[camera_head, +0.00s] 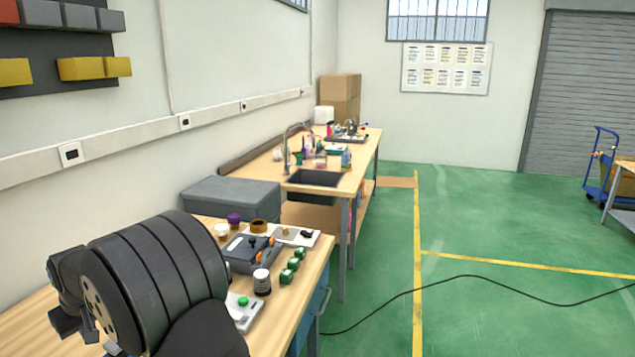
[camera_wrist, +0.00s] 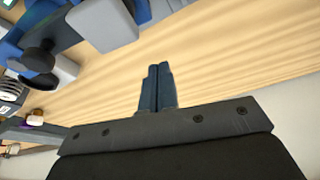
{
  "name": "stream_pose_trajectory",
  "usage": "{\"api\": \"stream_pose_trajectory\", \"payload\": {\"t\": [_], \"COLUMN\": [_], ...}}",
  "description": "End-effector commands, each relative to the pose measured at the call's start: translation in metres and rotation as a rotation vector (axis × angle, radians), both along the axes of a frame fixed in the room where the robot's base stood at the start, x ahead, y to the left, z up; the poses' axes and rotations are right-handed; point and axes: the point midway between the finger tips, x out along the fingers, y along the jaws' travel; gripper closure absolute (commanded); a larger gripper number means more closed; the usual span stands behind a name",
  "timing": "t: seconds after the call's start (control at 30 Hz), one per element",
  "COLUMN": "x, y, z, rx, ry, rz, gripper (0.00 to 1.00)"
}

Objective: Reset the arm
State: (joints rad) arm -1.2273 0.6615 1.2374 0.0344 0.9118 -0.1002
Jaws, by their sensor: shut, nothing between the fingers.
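My gripper shows in the wrist view (camera_wrist: 158,72), its two dark fingers side by side and shut with nothing between them. Below and beyond the fingers is the bare light wooden tabletop (camera_wrist: 220,65). In the head view my dark arm fills the lower left, over the near end of the workbench (camera_head: 30,325). The fingers cannot be made out clearly in the head view.
On the bench right of my arm are a grey tray (camera_head: 240,262), green blocks (camera_head: 293,265), a dark jar with a white lid (camera_head: 262,282) and a white pad with a green button (camera_head: 243,308). A grey box (camera_head: 232,200) stands behind. A black cable (camera_head: 480,277) crosses the green floor.

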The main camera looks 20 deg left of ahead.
Motion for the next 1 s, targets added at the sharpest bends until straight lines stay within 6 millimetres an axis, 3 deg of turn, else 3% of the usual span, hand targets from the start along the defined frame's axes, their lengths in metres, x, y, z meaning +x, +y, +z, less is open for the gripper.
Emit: {"api": "stream_pose_trajectory", "payload": {"t": [0.03,0.43,0.9,1.0], "x": [0.001,-0.003,0.0,-0.001], "y": [0.003,-0.026,0.004,-0.009], "z": [0.015,0.091,0.001,-0.004], "rx": [0.008,0.009,0.0,0.004], "ry": [-0.003,-0.003,0.0,-0.001], "rz": [0.0,-0.001,-0.001,-0.001], "gripper": [1.0,1.0,1.0,1.0]}}
